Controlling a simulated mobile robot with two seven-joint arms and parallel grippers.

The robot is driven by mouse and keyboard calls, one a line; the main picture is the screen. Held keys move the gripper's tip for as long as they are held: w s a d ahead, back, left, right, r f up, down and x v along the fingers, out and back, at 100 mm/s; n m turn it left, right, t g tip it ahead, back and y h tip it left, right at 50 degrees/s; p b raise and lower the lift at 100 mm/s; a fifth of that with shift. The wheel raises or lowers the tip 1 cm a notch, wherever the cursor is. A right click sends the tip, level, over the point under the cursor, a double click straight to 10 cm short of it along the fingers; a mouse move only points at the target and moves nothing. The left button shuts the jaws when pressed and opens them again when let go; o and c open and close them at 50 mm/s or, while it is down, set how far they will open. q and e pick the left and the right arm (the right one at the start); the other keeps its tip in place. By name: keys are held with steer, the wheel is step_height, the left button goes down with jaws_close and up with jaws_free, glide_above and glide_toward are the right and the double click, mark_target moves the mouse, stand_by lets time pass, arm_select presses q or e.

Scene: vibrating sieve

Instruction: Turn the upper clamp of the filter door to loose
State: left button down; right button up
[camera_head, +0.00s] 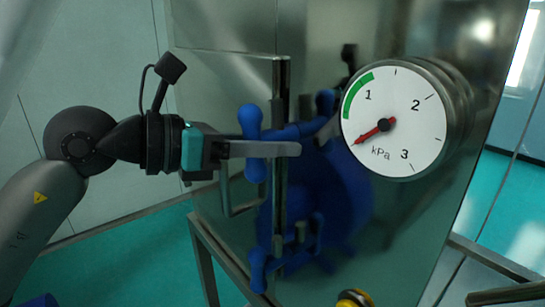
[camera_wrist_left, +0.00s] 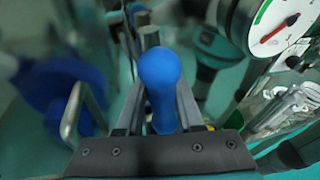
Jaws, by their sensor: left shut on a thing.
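The upper clamp (camera_head: 251,121) is a blue handle with rounded ends on the metal door edge, left of the gauge in the head view. My left gripper (camera_head: 296,149) comes in from the left, its fingers level across the handle's lower part. In the left wrist view the clamp's blue rounded end (camera_wrist_left: 160,70) sits between the two fingers of my left gripper (camera_wrist_left: 160,95), which is shut on it. The fingers hide part of the handle in the head view. A blue lower clamp (camera_head: 258,268) sits below. My right gripper is not in view.
A round kPa gauge (camera_head: 410,140) stands out from the metal cabinet, right of the clamp. A large blue round part (camera_head: 335,195) shows behind the clamps. A bent metal door handle (camera_head: 226,200) is just below my gripper. A yellow knob (camera_head: 354,298) shows at the bottom.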

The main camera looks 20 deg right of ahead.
arm_select(q)
steer(key=shift+s+m+b, duration=0.15)
steer(key=shift+m+b, duration=0.4)
steer(key=shift+m, duration=0.05)
steer(key=c, duration=0.7)
jaws_free()
steer(key=shift+s, duration=0.1)
